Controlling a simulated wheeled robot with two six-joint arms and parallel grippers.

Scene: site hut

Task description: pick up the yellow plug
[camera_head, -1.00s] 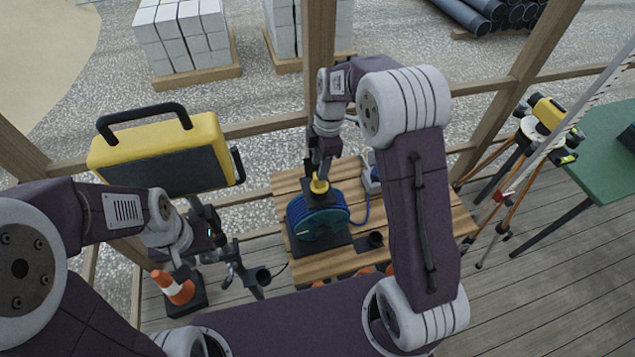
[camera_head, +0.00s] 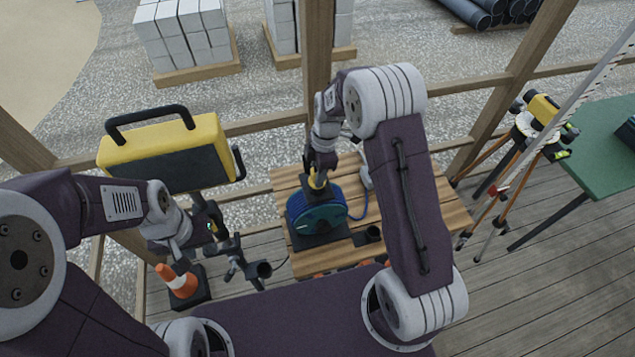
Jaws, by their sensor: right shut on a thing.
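The yellow plug (camera_head: 317,181) is at the top of the blue-green cable reel (camera_head: 322,217), which stands on the slatted wooden table (camera_head: 385,240). My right gripper (camera_head: 319,176) is shut on the yellow plug, just above the reel's far side. The gripper partly hides the plug, and I cannot tell whether the plug is clear of the reel. My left gripper (camera_head: 181,265) hangs at the left, empty as far as I can see, close above an orange and white cone (camera_head: 180,282). Its fingers are too small and dark to tell their opening.
A yellow and black case-like lamp (camera_head: 165,150) stands behind my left arm. A dark stand with a cup-like end (camera_head: 262,269) is between the cone and the table. A tripod instrument (camera_head: 540,115) and green table (camera_head: 598,150) are at the right. Wooden rails run behind.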

